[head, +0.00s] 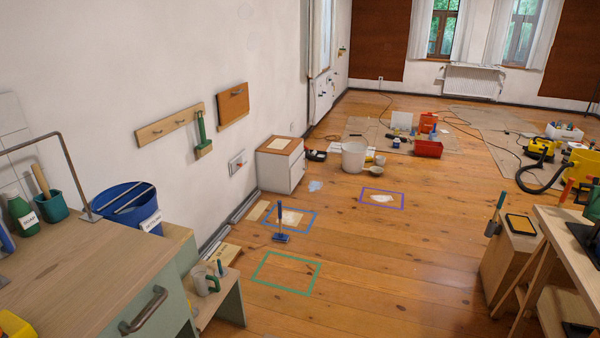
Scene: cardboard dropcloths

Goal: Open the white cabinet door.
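A small white cabinet (276,172) with a brown wooden top stands against the left wall, well ahead of me in the head view. A pale sheet lies on its top. Its front faces right and looks closed, with a small dark handle; the details are too small to tell. Neither of my grippers is in view, so I cannot see them relative to the cabinet.
A pale green unit (165,312) with a wooden top fills the near left. A wooden workbench (548,232) stands at right. A white bucket (354,157) and red bins (428,149) stand beyond the cabinet. The taped wooden floor (345,245) between is mostly clear.

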